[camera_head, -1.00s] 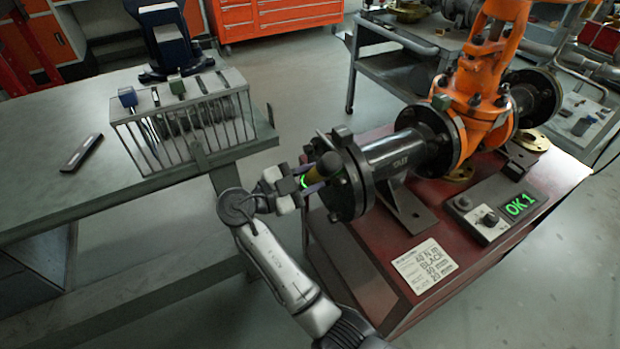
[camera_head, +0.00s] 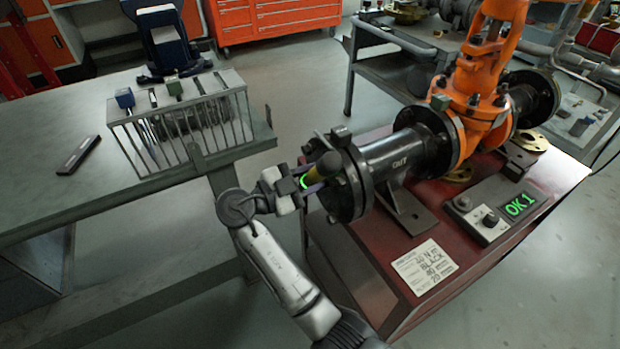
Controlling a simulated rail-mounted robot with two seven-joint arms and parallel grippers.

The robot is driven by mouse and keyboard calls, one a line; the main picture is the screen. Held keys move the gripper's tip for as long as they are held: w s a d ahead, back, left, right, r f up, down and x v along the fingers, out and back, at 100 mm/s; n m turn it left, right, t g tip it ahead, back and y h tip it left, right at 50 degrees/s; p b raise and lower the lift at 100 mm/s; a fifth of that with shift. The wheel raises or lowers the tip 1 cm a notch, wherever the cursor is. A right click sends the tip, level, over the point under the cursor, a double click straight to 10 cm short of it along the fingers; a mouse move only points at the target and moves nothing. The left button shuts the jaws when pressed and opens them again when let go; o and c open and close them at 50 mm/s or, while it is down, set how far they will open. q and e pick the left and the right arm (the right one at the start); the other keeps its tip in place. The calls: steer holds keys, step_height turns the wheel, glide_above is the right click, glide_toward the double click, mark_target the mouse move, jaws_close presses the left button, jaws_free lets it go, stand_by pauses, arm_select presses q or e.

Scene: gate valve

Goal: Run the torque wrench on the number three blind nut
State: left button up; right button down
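My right gripper (camera_head: 303,181) is at the near end flange (camera_head: 350,182) of the black pipe (camera_head: 392,158). It appears shut on the torque wrench (camera_head: 325,165), which has a dark and olive-yellow body and a glowing green ring. The wrench points at the flange face; whether it sits on a nut is hidden. I cannot make out the numbers of the nuts. The orange gate valve (camera_head: 487,110) is bolted in the pipe run. The control box display (camera_head: 520,205) reads "OK 1" in green. My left gripper is not in view.
A barred rack (camera_head: 185,118) with blue and green topped tools stands on the left bench (camera_head: 60,190). A dark flat bar (camera_head: 79,154) lies beside it. A label card (camera_head: 425,267) lies on the dark red stand (camera_head: 375,265). A grey cart (camera_head: 400,62) stands behind.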

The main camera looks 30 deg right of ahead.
steer(key=shift+d+b, duration=0.1)
steer(key=shift+b, duration=0.2)
stand_by(0.8)
steer(key=shift+b, duration=0.4)
steer(key=shift+r, duration=0.1)
steer(key=shift+b, duration=0.3)
stand_by(0.6)
stand_by(0.3)
steer(key=shift+a+b, duration=0.3)
steer(key=shift+a, duration=0.05)
